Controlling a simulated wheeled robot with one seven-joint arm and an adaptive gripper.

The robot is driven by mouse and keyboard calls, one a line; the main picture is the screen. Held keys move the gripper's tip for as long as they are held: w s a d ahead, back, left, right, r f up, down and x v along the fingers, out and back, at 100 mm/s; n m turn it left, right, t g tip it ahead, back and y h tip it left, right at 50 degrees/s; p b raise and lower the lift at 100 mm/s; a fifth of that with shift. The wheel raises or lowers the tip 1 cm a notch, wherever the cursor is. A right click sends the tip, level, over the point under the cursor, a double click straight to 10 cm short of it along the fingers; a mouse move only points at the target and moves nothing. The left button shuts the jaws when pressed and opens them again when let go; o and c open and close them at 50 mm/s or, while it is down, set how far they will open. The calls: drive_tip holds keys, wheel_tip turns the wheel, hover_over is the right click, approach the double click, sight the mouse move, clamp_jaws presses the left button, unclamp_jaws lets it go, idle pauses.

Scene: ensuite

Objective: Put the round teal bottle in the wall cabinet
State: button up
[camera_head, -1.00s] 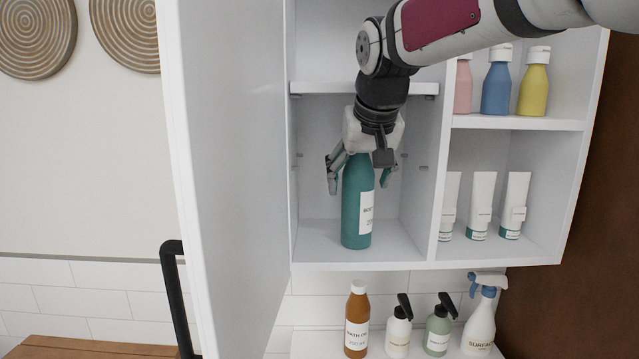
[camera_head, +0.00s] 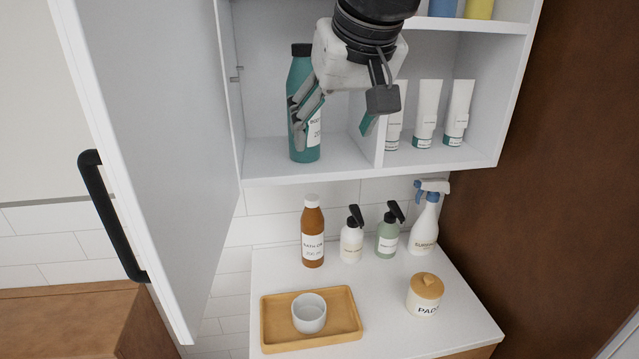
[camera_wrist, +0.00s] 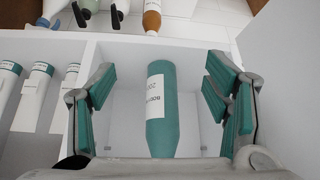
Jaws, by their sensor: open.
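The round teal bottle (camera_head: 304,120) stands upright on the lower left shelf of the wall cabinet (camera_head: 345,160). It has a dark cap and a white label. My gripper (camera_head: 338,118) is open in front of the cabinet, its near finger covering part of the bottle in the head view. In the wrist view the bottle (camera_wrist: 162,110) lies in line with the gap between the open fingers (camera_wrist: 167,95), with clear space on both sides and neither finger touching it. The cabinet door (camera_head: 140,130) is swung open on the left.
White tubes (camera_head: 427,112) stand in the compartment to the right, past a divider. Below, a brown bottle (camera_head: 313,235), pump bottles (camera_head: 387,235), a spray bottle (camera_head: 426,225), a wooden tray (camera_head: 275,325) with a cup and a lidded jar (camera_head: 425,295) occupy the counter.

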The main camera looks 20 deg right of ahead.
drive_tip(key=s+f+g, duration=0.1)
drive_tip(key=s+f, duration=1)
drive_tip(key=s, duration=0.3)
drive_tip(key=shift+d+f+n, duration=0.3)
drive_tip(key=shift+n, duration=0.1)
